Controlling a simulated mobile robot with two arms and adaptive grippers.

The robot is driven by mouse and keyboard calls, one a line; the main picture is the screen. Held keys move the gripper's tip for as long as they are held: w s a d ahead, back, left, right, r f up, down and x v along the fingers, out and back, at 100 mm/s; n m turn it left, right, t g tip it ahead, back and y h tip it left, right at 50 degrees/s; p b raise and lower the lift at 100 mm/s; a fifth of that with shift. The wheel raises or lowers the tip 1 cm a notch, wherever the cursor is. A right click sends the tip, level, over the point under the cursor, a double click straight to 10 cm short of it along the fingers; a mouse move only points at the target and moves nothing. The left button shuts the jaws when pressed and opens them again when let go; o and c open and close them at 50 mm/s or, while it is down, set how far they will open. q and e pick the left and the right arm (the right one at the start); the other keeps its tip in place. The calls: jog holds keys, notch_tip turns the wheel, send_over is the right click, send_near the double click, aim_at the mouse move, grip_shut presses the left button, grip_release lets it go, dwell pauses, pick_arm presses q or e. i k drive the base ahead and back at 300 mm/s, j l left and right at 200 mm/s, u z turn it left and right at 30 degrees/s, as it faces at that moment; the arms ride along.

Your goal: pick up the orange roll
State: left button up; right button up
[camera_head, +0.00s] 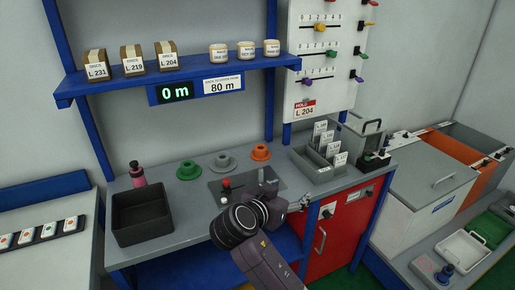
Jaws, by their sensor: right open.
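The orange roll (261,152) lies on the grey bench top, toward its back edge and right of a grey roll (222,162) and a green roll (188,170). It looks like a short raised hub on a wider round flange. My right gripper (303,202) is over the front right part of the bench, nearer the camera than the orange roll and apart from it. It is open, with nothing seen between its fingers. My right arm hides part of the bench front. My left gripper is not in view.
A dark plate with a red knob (226,183) lies in front of the rolls. An empty dark tray (142,214) and a pink bottle (138,174) stand at left. A grey card holder (318,165) stands at right. A blue shelf (190,70) with boxes hangs above.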

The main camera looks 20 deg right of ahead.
aim_at(260, 153)
jog(key=i, duration=1.25)
